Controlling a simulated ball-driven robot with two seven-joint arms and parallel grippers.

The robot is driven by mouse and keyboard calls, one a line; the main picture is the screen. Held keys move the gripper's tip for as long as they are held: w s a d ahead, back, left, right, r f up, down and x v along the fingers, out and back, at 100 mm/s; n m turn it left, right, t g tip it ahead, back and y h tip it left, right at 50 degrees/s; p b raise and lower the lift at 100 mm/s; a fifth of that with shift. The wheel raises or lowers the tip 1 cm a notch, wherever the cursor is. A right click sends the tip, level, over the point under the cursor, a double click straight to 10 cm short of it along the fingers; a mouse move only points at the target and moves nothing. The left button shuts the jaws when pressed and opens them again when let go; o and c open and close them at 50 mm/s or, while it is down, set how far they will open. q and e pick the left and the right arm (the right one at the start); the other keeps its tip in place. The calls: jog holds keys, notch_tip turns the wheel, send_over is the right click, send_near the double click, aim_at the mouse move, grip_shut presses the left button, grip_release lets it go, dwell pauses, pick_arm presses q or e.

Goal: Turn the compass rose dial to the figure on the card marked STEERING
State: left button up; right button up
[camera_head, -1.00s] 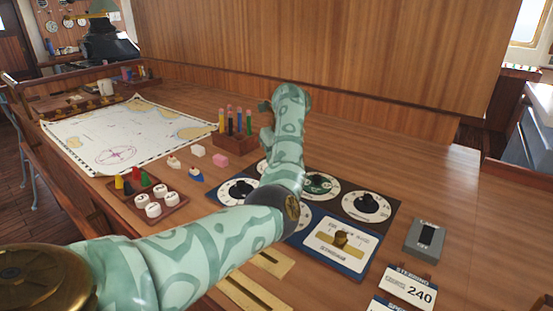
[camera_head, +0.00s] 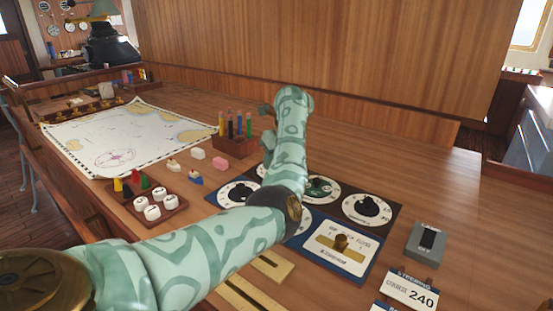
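The STEERING card (camera_head: 412,290) lies at the lower right and reads 240. A dark panel (camera_head: 391,212) carries several white round dials with black knobs. One dial (camera_head: 322,190) has a green middle and may be the compass rose; its left side is hidden by my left arm. The right dial (camera_head: 367,209) and the left dial (camera_head: 238,193) show beside it. My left arm reaches across the panel from the left and rises in front of the dials. Its gripper fingers cannot be made out, and I cannot tell whether they touch a dial. My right gripper is not in view.
A blue panel with a brass switch (camera_head: 341,242) and a grey switch box (camera_head: 427,244) lie nearer. A second card is cut off below. Left are a chart (camera_head: 95,138), a pen holder (camera_head: 235,146), small blocks and a tray (camera_head: 176,205). The desk's right side is clear.

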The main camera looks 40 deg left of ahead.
pick_arm(q)
jog(key=shift+r, duration=0.1)
jog(key=p+v, duration=0.5)
jog(key=v, duration=1.1)
jog(key=shift+p, duration=0.35)
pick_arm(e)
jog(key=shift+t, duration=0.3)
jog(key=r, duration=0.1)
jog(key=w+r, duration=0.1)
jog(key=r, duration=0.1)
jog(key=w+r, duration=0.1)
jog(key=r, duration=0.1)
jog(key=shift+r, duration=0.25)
